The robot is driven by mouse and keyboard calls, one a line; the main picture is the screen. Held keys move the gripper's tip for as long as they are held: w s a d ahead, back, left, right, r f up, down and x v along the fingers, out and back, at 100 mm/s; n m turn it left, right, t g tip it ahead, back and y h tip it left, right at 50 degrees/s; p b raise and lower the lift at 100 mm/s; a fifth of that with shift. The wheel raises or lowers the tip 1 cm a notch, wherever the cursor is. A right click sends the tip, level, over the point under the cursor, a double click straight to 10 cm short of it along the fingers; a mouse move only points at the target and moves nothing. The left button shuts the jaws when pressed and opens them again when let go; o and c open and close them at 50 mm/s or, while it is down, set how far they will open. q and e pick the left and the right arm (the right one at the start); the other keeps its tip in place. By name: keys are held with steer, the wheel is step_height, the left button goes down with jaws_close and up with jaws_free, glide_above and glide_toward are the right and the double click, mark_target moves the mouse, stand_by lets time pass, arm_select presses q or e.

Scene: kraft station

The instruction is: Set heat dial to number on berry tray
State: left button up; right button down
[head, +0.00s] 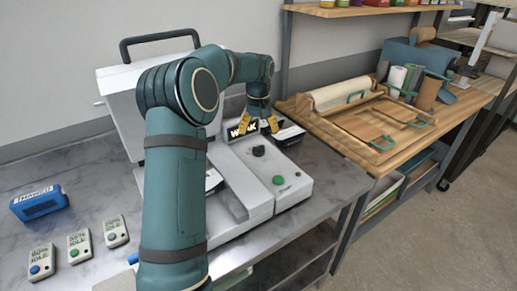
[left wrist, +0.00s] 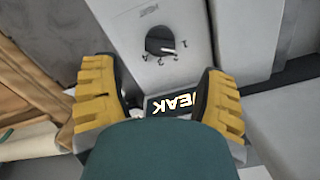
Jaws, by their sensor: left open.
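The heat dial (head: 258,151) is a black round knob on top of the white machine's front unit (head: 291,190). In the left wrist view the dial (left wrist: 160,40) has a white pointer mark and small numbers around its edge. My left gripper (head: 259,124) is open with yellow fingers, just behind the dial in the head view. In the left wrist view its fingers (left wrist: 155,72) are spread, with nothing between them touching. A black display (head: 242,129) with bright letters, partly hidden, stands by the fingers. No berry tray can be made out. My right gripper is out of view.
The machine has a green button (head: 279,180) and a black handle (head: 160,41). A blue box (head: 39,203) and small button units (head: 79,246) lie at left. A wooden table (head: 345,150) with a paper roll (head: 341,93) and wooden trays stands at right.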

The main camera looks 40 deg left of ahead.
mark_target(259, 146)
arm_select(q)
step_height(259, 146, down, 6)
steer(key=shift+f+b, duration=0.2)
steer(key=shift+b, duration=0.35)
steer(key=c, duration=1.2)
